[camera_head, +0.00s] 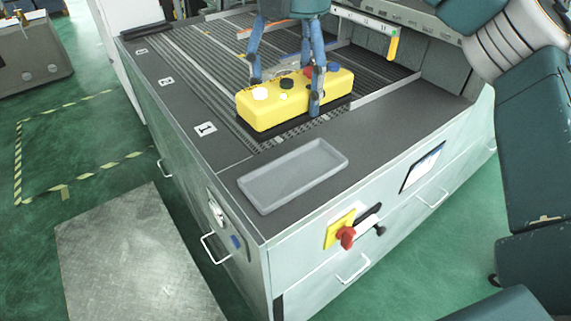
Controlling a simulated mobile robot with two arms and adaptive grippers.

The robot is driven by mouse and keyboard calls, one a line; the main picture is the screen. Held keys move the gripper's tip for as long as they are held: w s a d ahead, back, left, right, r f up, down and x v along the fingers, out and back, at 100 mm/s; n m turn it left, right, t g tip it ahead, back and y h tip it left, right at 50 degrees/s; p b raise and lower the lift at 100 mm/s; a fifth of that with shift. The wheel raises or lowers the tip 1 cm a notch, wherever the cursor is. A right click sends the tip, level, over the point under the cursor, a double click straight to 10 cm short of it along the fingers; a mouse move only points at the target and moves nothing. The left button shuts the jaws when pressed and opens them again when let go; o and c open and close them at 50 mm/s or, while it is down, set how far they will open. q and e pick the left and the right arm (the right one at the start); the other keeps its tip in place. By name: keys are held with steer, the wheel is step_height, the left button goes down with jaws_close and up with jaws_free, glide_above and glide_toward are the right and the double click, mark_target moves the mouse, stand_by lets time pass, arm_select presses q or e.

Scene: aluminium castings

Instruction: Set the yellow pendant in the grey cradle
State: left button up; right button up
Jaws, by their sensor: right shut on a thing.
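The yellow pendant (271,115) is a long yellow block with a white button, a black button and a red one on top. It is at the back of the near dark worktop, over the slatted bed. My right gripper (287,92) comes down from above and is shut on the pendant, one blue finger on the far side and one across the near side. A dark patch lies under the pendant; I cannot tell whether it touches the surface. The grey cradle (293,176) is a shallow, empty rectangular tray in front of the pendant, nearer the worktop's front corner. My left gripper is not in view.
The metal cabinet (330,265) carries the worktop; its front has a red knob on a yellow plate (338,229) and handles. A yellow-handled item (393,44) hangs at the back right. The dark strip (175,85) along the left edge is clear except for small labels.

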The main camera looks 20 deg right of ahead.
steer(key=f, duration=0.5)
steer(key=shift+w+d, duration=0.1)
steer(key=shift+d, duration=0.1)
steer(key=f, duration=0.2)
steer(key=f+p, duration=0.1)
steer(key=f, duration=0.2)
steer(key=shift+a+f, duration=0.25)
steer(key=shift+f, duration=0.1)
steer(key=shift+f+p, duration=0.3)
steer(key=shift+f, duration=0.25)
step_height(320, 180, down, 3)
steer(key=shift+f+p, duration=0.15)
steer(key=shift+p, duration=0.3)
steer(key=shift+f, duration=0.35)
steer(key=o, duration=1.2)
steer(key=shift+f, duration=0.1)
steer(key=o, duration=0.4)
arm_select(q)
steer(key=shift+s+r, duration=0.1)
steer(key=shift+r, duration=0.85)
